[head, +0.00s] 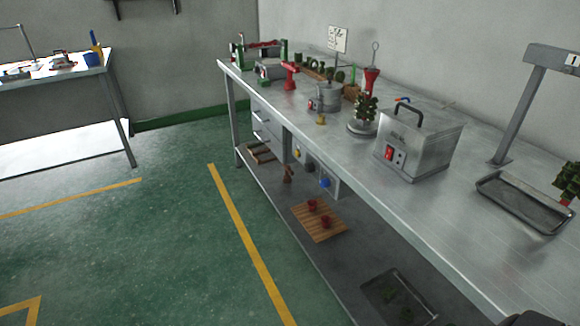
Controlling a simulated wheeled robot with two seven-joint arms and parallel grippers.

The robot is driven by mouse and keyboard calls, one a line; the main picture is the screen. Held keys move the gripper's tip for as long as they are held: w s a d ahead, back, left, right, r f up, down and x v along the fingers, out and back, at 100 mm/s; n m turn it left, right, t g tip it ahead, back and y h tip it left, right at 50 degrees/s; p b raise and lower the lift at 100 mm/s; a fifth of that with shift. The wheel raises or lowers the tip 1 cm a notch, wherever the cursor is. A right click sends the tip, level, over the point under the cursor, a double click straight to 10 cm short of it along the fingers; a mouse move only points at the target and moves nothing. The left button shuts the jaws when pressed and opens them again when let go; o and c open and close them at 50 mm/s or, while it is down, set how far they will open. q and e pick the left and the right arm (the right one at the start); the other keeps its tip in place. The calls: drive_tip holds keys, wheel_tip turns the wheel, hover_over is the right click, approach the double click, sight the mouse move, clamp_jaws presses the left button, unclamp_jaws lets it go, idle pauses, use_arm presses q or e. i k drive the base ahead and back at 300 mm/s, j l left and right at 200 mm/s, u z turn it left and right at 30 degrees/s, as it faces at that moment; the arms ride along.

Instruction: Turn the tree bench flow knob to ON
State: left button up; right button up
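A long steel bench (440,210) runs from the back middle to the lower right in the head view. Beneath its top, right of the drawers, is a light grey panel (335,186) with small controls, including a blue round one (325,183) and a yellowish one (298,152). I cannot read any labels there, so I cannot tell which, if any, is the flow knob or how it is set. Neither of my grippers shows. A dark shape at the bottom right corner is too cut off to identify.
The lower shelf holds a wooden board (319,230). The green floor (170,230) is clear.

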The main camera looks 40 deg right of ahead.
sight(325, 182)
drive_tip(key=i+z, duration=0.35)
drive_tip(key=i+j+z, duration=0.25)
drive_tip(key=i+z, duration=0.15)
drive_tip(key=i+j+z, duration=0.35)
drive_tip(key=l, duration=0.05)
